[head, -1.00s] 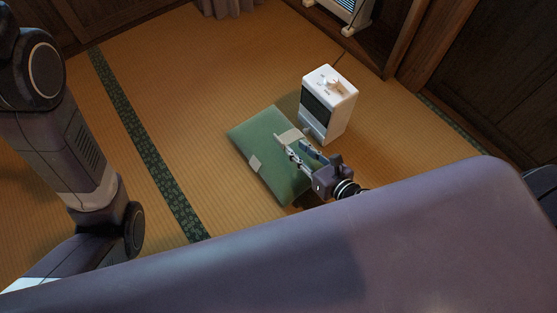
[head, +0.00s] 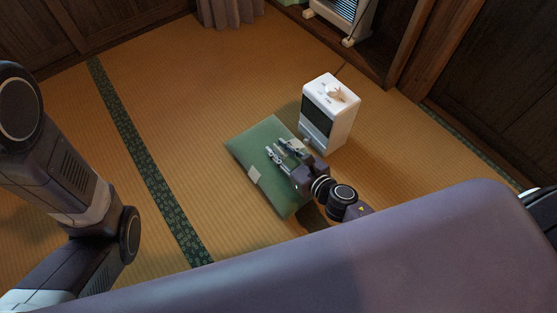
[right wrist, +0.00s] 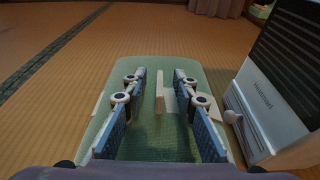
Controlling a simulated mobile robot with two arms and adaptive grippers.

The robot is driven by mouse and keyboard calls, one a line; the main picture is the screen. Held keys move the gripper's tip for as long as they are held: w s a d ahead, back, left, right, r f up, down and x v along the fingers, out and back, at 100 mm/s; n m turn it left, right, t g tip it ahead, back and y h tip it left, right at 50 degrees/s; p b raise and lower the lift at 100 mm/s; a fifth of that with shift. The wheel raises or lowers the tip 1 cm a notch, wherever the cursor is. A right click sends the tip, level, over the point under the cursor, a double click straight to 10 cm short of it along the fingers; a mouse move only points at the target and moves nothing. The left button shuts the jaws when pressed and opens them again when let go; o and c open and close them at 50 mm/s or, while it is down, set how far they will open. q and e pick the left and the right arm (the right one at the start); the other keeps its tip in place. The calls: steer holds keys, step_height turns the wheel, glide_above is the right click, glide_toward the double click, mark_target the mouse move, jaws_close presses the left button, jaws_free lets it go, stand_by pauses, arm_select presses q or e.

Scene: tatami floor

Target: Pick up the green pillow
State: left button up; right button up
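The green pillow (head: 265,135) lies flat on the tatami floor, with a pale patch at its lower left edge. It also fills the lower middle of the right wrist view (right wrist: 150,140). My right gripper (head: 276,147) reaches over the pillow from the right. In the right wrist view its two fingers (right wrist: 160,75) stand apart, with the pillow beneath and between them. A thin pale upright piece shows between the fingers; I cannot tell if they touch it. My left arm shows at the left of the head view, but its gripper is outside the picture.
A white heater (head: 342,103) stands just beyond the pillow's right side, close to my right gripper. In the right wrist view the heater (right wrist: 268,105) is on the right. Wooden walls and a curtain (head: 228,10) bound the back. The tatami left of the pillow is clear.

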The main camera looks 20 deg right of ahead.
steer(key=shift+w+a, duration=0.1)
steer(key=shift+w, duration=0.1)
jaws_close()
stand_by(0.3)
